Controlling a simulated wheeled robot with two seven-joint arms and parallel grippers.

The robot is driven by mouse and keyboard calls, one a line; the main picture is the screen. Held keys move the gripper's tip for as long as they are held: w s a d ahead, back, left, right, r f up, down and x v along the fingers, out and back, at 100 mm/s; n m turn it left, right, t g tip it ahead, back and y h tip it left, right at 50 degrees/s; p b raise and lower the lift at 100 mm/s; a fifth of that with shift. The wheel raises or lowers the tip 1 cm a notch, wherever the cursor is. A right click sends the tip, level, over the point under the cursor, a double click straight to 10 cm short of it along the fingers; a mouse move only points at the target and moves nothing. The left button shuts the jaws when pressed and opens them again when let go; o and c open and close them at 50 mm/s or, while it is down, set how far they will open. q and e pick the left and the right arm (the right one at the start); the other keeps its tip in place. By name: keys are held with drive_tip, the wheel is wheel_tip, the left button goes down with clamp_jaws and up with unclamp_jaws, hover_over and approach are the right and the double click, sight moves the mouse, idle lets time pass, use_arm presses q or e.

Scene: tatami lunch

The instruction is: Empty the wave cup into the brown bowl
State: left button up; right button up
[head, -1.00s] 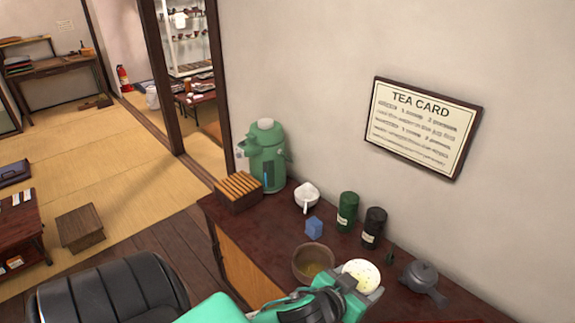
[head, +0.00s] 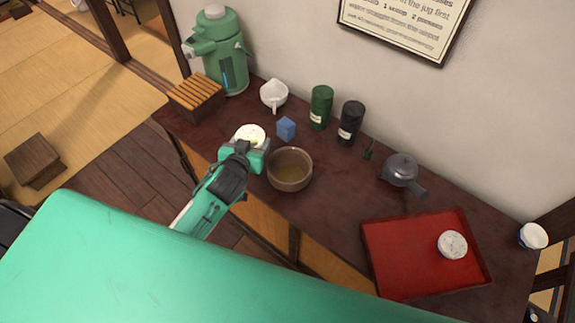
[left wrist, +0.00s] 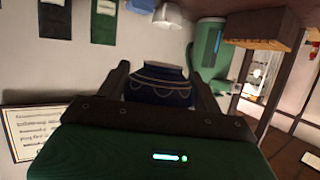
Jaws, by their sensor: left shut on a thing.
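The wave cup (head: 249,131), dark blue with pale wave lines in the left wrist view (left wrist: 160,88), is held between the jaws of my left gripper (head: 252,146). In the head view its pale round top shows, with a yellowish patch; how far it is tilted I cannot tell. The brown bowl (head: 290,182) stands on the dark counter (head: 330,210), just right of and nearer than the cup. A yellowish-green layer shows in its bottom. The cup appears left of the bowl, not over it. My right gripper is not in view.
A blue block (head: 286,129), white pourer (head: 273,97), green canister (head: 321,107) and black canister (head: 350,122) stand behind the bowl. A grey teapot (head: 400,172) and red tray (head: 400,235) with a pale cup (head: 452,245) are to the right. A slatted box (head: 197,96) stands left.

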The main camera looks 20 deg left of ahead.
use_arm(q)
drive_tip(key=shift+n, duration=0.4)
drive_tip(key=w+a+f, duration=0.1)
drive_tip(key=f, duration=0.2)
drive_tip(key=w+a+f+b, duration=0.1)
drive_tip(key=f, duration=0.3)
drive_tip(key=w+a+f, duration=0.1)
drive_tip(key=f, duration=0.3)
drive_tip(key=shift+a+f+b, duration=0.25)
drive_tip(key=shift+a+b, duration=0.1)
drive_tip(key=shift+a, duration=0.05)
drive_tip(key=shift+f+y, duration=0.25)
drive_tip(key=shift+y, duration=0.15)
drive_tip(key=shift+r, duration=0.1)
